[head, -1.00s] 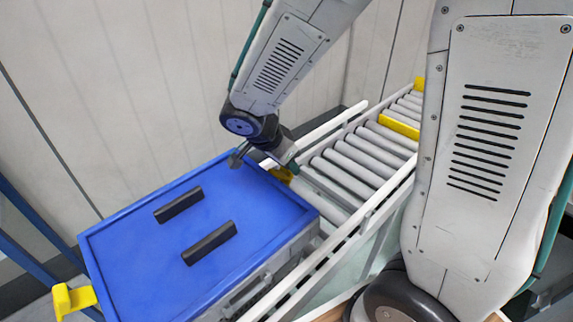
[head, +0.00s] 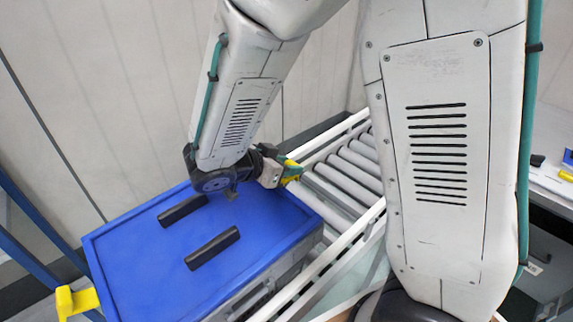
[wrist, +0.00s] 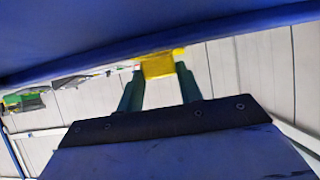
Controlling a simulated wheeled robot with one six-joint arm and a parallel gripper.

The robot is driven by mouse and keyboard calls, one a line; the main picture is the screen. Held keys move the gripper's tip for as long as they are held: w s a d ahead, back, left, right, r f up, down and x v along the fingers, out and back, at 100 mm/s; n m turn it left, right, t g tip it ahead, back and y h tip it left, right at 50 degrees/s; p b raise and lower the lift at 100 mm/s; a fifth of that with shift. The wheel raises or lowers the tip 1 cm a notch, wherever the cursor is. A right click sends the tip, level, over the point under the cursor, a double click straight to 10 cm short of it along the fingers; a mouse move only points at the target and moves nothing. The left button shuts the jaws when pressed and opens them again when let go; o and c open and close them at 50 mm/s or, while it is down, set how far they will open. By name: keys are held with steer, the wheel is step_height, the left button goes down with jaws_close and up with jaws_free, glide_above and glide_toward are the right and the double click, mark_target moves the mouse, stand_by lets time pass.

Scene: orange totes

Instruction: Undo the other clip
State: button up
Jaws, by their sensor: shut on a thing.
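A tote (head: 262,292) with a blue lid (head: 150,250) stands at the end of a roller conveyor. One yellow clip (head: 75,302) sticks out from the tote's left end, clear of my gripper. My gripper (head: 291,171) is at the tote's far right end, with its green fingers shut on the other yellow clip (head: 293,168). In the wrist view my gripper (wrist: 160,80) has the yellow clip (wrist: 160,66) between its fingertips, close against the blue edge (wrist: 80,72). I cannot tell whether this clip is still latched.
Two black bars (head: 212,249) lie on the lid. The roller conveyor (head: 345,180) with white rails (head: 325,150) runs away to the upper right. A pale wall (head: 120,100) stands behind. My own arm link hides part of the conveyor. A table with small items (head: 548,175) is at the right.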

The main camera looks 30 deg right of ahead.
stand_by(0.3)
steer(key=o, duration=1)
steer(key=shift+a, duration=0.1)
steer(key=v, duration=0.7)
steer(key=shift+s+a+r, duration=0.1)
steer(key=shift+a+r, duration=0.05)
steer(key=shift+a, duration=0.1)
